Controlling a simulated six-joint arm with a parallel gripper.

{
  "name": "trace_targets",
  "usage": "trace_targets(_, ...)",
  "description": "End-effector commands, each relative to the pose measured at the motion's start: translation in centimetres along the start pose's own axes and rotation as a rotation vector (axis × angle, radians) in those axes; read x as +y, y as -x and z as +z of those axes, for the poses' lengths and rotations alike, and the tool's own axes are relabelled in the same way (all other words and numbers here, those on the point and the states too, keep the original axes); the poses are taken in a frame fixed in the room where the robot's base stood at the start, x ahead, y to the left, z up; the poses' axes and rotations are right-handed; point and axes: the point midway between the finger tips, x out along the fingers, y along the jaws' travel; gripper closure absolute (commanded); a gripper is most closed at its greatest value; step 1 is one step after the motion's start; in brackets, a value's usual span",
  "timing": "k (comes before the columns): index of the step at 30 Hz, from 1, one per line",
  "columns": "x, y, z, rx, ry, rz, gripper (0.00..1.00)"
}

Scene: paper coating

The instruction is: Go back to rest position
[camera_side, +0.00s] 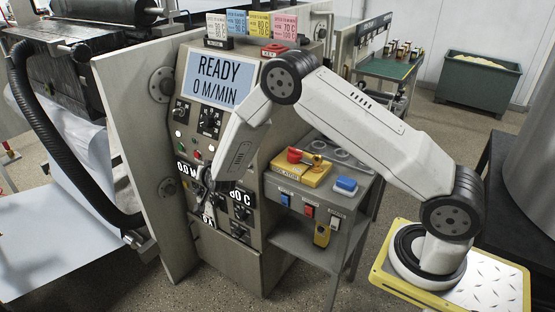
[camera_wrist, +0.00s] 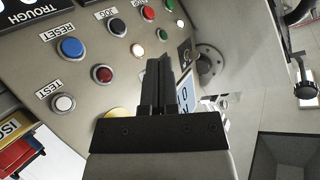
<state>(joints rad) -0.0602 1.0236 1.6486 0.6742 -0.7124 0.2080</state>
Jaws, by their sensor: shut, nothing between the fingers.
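My gripper (camera_side: 203,192) is low in front of the grey control panel (camera_side: 232,262), beside a readout showing 80 C (camera_side: 241,196). In the wrist view its two dark fingers (camera_wrist: 158,65) are together with nothing between them. The panel face there carries a blue button (camera_wrist: 71,48) labelled RESET, a white button (camera_wrist: 64,103) labelled TEST and a red button (camera_wrist: 102,74). I cannot tell whether the fingertips touch the panel. The screen (camera_side: 221,79) above reads READY, 0 M/MIN.
A small side stand (camera_side: 305,237) with a yellow isolator box (camera_side: 299,172) and a blue item (camera_side: 345,185) is right of the panel, below my arm. A black hose (camera_side: 45,130) and white paper web (camera_side: 60,235) are at left. Colored cards (camera_side: 260,25) stand on top.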

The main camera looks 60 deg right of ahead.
Motion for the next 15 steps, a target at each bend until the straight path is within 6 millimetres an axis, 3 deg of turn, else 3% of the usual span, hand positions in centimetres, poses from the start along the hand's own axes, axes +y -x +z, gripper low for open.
trace_targets(8,-1.3,5.4,-1.3,-0.207,0.143,-0.044,1.00)
trace_targets(15,-0.7,11.0,-1.7,-0.381,0.283,-0.068,1.00)
